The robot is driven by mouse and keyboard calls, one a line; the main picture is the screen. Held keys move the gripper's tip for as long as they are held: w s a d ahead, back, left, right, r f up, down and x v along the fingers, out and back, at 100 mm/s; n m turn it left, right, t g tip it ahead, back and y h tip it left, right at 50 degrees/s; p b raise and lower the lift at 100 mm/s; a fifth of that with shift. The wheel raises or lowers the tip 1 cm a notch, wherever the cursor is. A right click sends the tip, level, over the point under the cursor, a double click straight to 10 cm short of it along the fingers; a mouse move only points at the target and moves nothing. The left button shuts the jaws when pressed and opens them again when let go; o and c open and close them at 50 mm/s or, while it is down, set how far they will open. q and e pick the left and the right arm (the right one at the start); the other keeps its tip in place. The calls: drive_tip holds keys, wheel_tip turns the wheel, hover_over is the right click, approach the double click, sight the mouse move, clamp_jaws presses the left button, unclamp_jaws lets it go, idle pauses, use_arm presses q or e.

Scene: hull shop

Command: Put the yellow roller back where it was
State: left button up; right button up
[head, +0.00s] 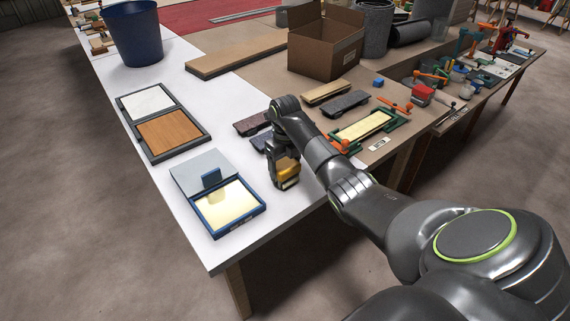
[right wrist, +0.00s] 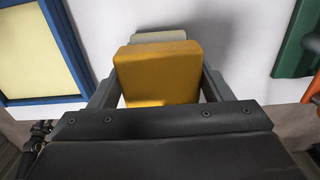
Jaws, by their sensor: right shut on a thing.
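The yellow roller (head: 288,171) is between the fingers of my right gripper (head: 284,178), near the front edge of the white table, to the right of the blue-framed tray. In the right wrist view the roller (right wrist: 158,72) shows as an orange-yellow block with a pale end, with a finger on each side. My right gripper (right wrist: 160,92) is shut on it. I cannot tell whether the roller touches the table. My left gripper is not in view.
The blue-framed tray (head: 205,228) has a pale yellow inside and a grey part behind. A dark frame (head: 157,157) holds white and wood panels. Dark blocks lie behind my right gripper. Green and orange clamps (head: 387,104) stand right. White table (head: 118,81) is bare left of centre.

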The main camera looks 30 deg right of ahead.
sight(285, 163)
drive_tip(key=shift+f, duration=0.2)
drive_tip(key=o, duration=1.5)
drive_tip(key=shift+f, duration=0.1)
drive_tip(key=shift+r, duration=0.55)
wheel_tip(285, 163, up, 7)
drive_tip(key=shift+r+b, duration=0.15)
drive_tip(key=shift+b, duration=0.25)
drive_tip(key=shift+r+p, duration=1.4)
drive_tip(key=shift+r, duration=0.6)
